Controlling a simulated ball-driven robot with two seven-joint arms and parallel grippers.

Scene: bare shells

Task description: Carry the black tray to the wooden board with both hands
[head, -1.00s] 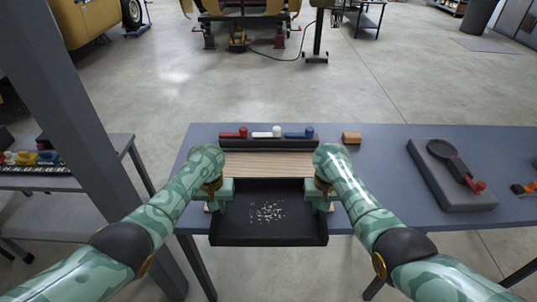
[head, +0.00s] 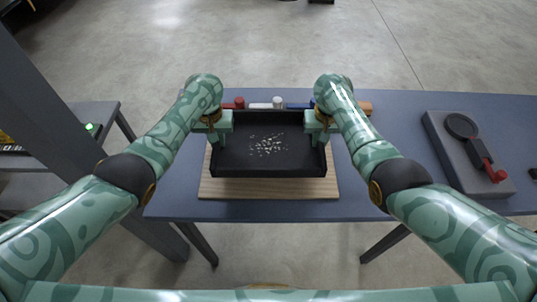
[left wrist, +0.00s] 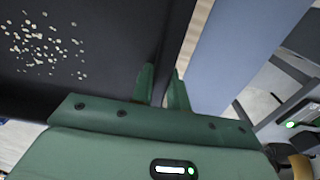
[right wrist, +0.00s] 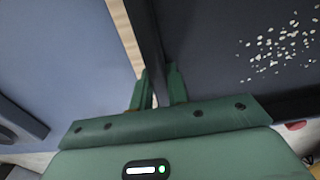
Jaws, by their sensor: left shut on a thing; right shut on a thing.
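The black tray (head: 240,165) is over the wooden board (head: 270,188) in the head view and looks level. Small pale bits (head: 267,145) lie scattered on its floor. My left gripper (head: 217,138) is shut on the tray's left wall, which runs between its fingers in the left wrist view (left wrist: 160,88). My right gripper (head: 320,137) is shut on the right wall, as the right wrist view (right wrist: 160,85) shows. The board's front strip and sides show around the tray; the rest is hidden. I cannot tell whether the tray touches the board.
Behind the tray, red, white and blue-handled things (head: 277,103) stand in a row, partly hidden. A grey block with a dark round-headed, red-ended tool (head: 468,150) lies at right. The table (head: 395,130) between is clear. A grey post stands at left.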

